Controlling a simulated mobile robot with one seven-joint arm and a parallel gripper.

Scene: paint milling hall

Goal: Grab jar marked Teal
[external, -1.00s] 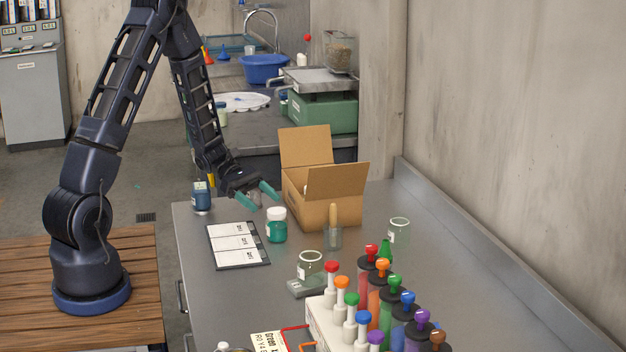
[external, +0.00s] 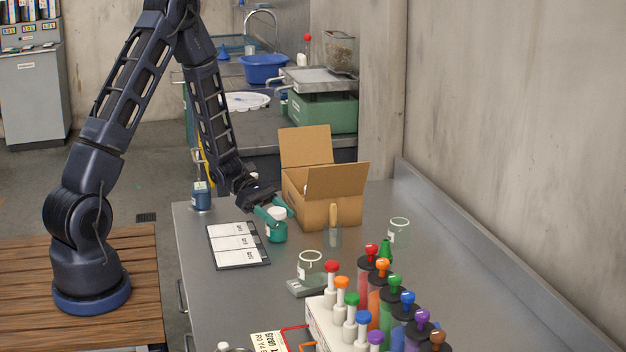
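A small jar with teal contents and a white lid (external: 277,232) stands upright on the grey bench, just right of a white label board. My gripper (external: 275,217) has teal fingers and is at this jar, with one finger on each side of its upper part. The fingers look spread around the lid; whether they touch it I cannot tell. The writing on the jar's label is too small to read. A dark blue jar (external: 201,196) stands at the bench's far left corner.
The label board (external: 238,245) lies flat left of the jar. An open cardboard box (external: 335,212) stands close behind and right. Glass jars (external: 310,266) and a rack of colourful bottles (external: 335,325) occupy the front. The bench's right side (external: 440,245) is fairly clear.

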